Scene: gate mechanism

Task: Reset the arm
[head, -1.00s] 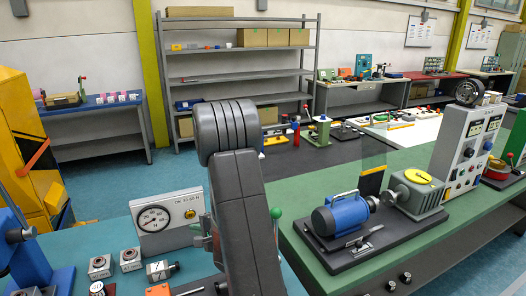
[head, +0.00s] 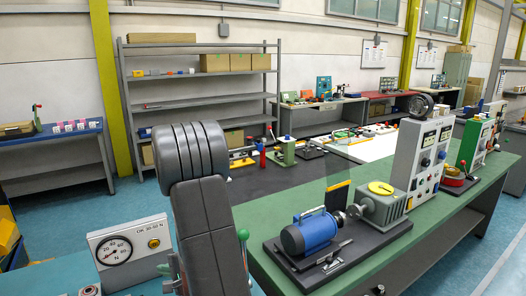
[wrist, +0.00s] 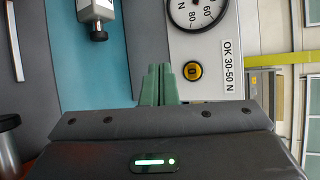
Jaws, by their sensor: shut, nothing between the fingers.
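My gripper (wrist: 159,82) is shut and empty in the wrist view, its green fingertips together. Beyond the tips stands a pale panel (wrist: 214,55) with a round dial (wrist: 197,12), a yellow-ringed button (wrist: 193,71) and the label "OK 30-50 N". The head view shows the same panel (head: 128,230) at lower left. There my dark arm rises at its right side, and the gripper is mostly hidden behind it. A green-knobbed lever (head: 243,235) shows just right of my arm; its base is hidden.
A blue motor (head: 306,235) and a grey gearbox (head: 382,207) stand on the green bench (head: 425,215) at right. A control box (head: 420,155) stands behind them. A grey shelf (head: 205,100) is at the back. Blue floor (head: 470,255) is clear at far right.

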